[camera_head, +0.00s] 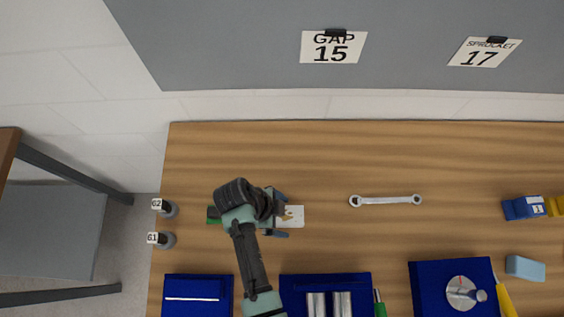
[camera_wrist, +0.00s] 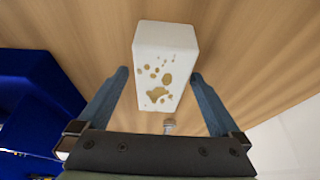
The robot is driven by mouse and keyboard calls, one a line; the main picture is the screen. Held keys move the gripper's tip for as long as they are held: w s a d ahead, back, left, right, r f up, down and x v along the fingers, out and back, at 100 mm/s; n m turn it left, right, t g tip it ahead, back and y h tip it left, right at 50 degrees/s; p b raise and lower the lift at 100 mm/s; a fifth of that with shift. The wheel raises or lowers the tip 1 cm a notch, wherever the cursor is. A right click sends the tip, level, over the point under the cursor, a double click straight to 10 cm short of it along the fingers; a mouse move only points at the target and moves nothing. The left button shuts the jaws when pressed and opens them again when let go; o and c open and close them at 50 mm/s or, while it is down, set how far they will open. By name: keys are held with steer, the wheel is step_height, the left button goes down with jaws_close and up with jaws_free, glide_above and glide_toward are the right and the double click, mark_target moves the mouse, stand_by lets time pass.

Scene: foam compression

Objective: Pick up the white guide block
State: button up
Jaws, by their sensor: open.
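The white guide block (camera_wrist: 165,50) stands out in the wrist view, a pale block with tan spots on the face toward me. It also shows in the head view (camera_head: 294,215), lying on the wooden table, partly covered by my gripper. My gripper (camera_wrist: 158,84) is open, with one blue-grey finger on each side of the block's near end. Small gaps show between the fingers and the block, so it is not gripped. In the head view my gripper (camera_head: 281,212) reaches over the block's left part.
A wrench (camera_head: 386,200) lies to the right. Blue trays (camera_head: 290,281) line the front edge. The table behind is clear.

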steer(key=shift+f, duration=0.1)
stand_by(0.3)
jaws_close()
stand_by(0.4)
